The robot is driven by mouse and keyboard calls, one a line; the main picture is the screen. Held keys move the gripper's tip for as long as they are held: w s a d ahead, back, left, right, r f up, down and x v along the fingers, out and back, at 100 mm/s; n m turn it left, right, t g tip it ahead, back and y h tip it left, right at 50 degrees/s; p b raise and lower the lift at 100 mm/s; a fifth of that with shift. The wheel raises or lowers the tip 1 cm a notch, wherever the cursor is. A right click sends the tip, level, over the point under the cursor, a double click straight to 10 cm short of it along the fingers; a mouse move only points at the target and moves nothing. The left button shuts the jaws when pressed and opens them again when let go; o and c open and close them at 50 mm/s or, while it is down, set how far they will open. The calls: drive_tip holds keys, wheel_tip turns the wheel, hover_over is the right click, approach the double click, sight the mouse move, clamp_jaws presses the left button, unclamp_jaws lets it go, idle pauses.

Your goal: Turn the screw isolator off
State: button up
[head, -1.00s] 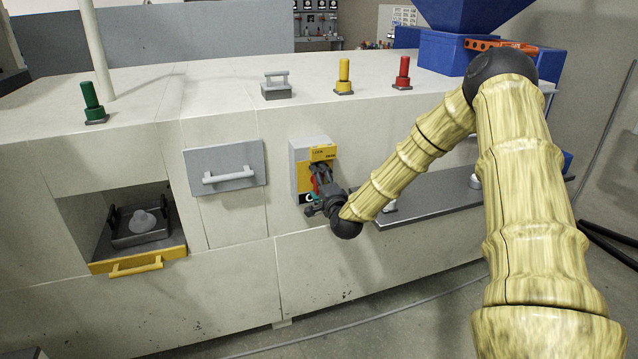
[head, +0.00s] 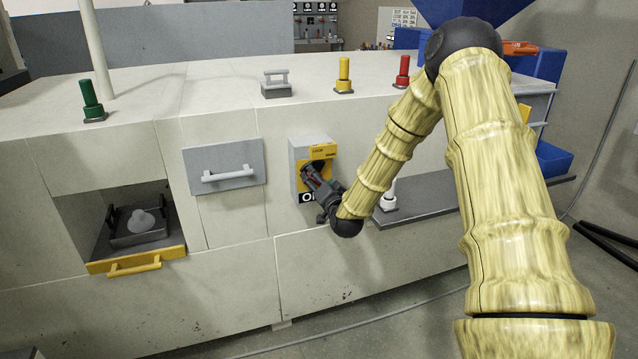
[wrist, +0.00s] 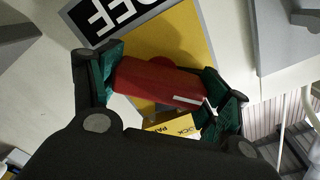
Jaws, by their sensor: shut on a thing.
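The screw isolator is a grey box with a yellow face (head: 318,153) on the front of the white machine, and its yellow plate also shows in the wrist view (wrist: 185,40). A black label (wrist: 118,14) reading "OFF" shows upside down there, and partly below my gripper in the head view. The red isolator handle (wrist: 158,82) has a white line near one end. My gripper (head: 314,176) is shut on this handle, with a green finger pad at each end in the wrist view. In the head view my fingers mostly hide the handle.
A grey panel with a handle (head: 226,166) is left of the isolator. Further left is an open bay with a yellow-handled drawer (head: 138,262). Green (head: 91,100), yellow (head: 343,75) and red (head: 402,71) knobs stand on top. A dark shelf (head: 430,196) sticks out at right.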

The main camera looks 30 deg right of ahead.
drive_tip(key=n, duration=0.4)
drive_tip(key=shift+f+n+b, duration=0.15)
drive_tip(key=shift+n+b, duration=0.15)
drive_tip(key=shift+b, duration=0.05)
drive_tip(key=shift+n+b, duration=0.35)
drive_tip(key=shift+n, duration=1.55)
drive_tip(key=shift+s, duration=0.1)
drive_tip(key=o, duration=1)
drive_tip(key=v, duration=1.2)
